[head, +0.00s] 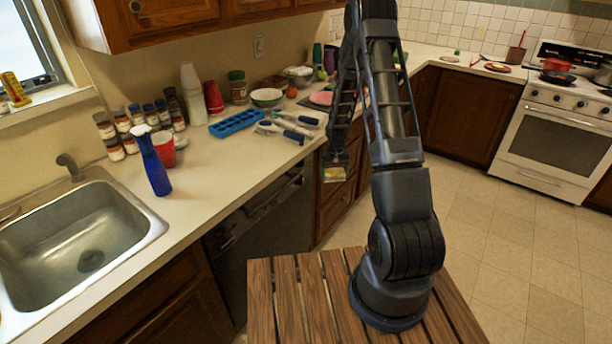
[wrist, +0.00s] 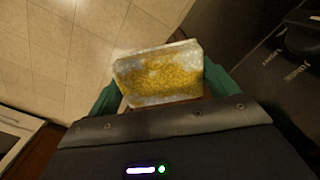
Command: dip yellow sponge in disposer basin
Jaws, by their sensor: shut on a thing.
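My gripper (head: 334,160) hangs pointing down beside the counter front, over the floor. It is shut on a yellow sponge (head: 334,174) with pale edges. In the wrist view the sponge (wrist: 158,74) sits between the two green fingers, and its yellow face has whitish patches. The steel sink basin (head: 75,235) is at the far left of the head view, well apart from the gripper. It looks empty, with a dark round drain (head: 90,260) in its floor.
A blue spray bottle (head: 153,165) and a red cup (head: 164,149) stand right of the basin. Several spice jars (head: 130,125) line the wall. A blue ice tray (head: 236,123) and blue-handled utensils (head: 290,128) lie on the counter. The dishwasher front (head: 262,220) is below.

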